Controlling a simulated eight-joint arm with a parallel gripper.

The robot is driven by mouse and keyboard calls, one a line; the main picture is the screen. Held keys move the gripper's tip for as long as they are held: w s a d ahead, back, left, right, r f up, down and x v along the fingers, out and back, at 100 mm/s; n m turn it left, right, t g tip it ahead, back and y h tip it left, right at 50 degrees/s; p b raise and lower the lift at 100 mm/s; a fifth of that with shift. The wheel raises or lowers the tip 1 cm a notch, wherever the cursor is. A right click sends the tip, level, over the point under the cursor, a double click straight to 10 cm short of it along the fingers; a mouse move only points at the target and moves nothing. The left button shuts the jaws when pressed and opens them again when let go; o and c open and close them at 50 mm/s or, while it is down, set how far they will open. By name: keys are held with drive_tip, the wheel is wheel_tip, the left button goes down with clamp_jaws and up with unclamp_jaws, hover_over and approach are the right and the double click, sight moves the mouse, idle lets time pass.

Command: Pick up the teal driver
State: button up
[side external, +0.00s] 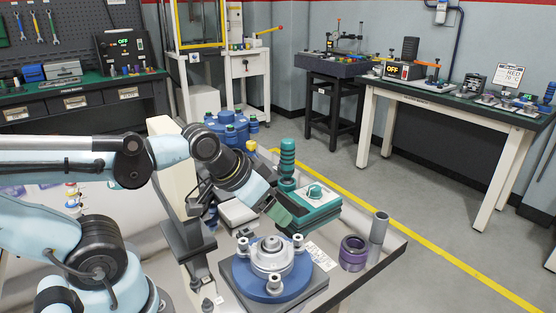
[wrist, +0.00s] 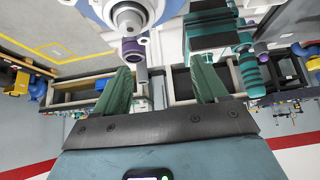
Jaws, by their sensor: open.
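The teal driver (side external: 287,163) looks like a ribbed teal handle standing upright behind a teal box (side external: 312,208) on the bench. In the wrist view the ribbed driver (wrist: 248,70) shows at the upper right, outside the right finger. My gripper (side external: 283,216) has green fingers and hangs above the bench, in front of the driver and close to the teal box in the picture. In the wrist view my gripper (wrist: 160,66) is open, with nothing held between its fingers. The driver's lower end is partly hidden in the side view.
A blue round flange fixture (side external: 270,282) with a grey hub stands just below my gripper. A purple ring (side external: 353,252) and a grey cylinder (side external: 379,228) stand to its right. A blue multi-knobbed piece (side external: 228,127) is behind. The bench's right edge (side external: 385,262) is close.

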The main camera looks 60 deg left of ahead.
drive_tip(key=w+a+r+g, duration=0.2)
drive_tip(key=w+a+r, duration=0.2)
drive_tip(key=w+r, duration=0.15)
drive_tip(key=w+a+r+g, duration=0.1)
drive_tip(key=w+a+r, duration=0.35)
drive_tip(key=w, duration=0.25)
drive_tip(key=m+g, duration=0.2)
drive_tip(key=g, duration=0.2)
hover_over(288, 156)
drive_tip(key=w, duration=0.1)
drive_tip(key=shift+a+f, duration=0.15)
drive_tip(key=shift+f, duration=0.35)
drive_tip(key=shift+a+f, duration=0.15)
drive_tip(key=shift+f, duration=0.35)
drive_tip(key=shift+a+f, duration=0.45)
drive_tip(key=shift+f, duration=5.9)
drive_tip(key=c, duration=1.2)
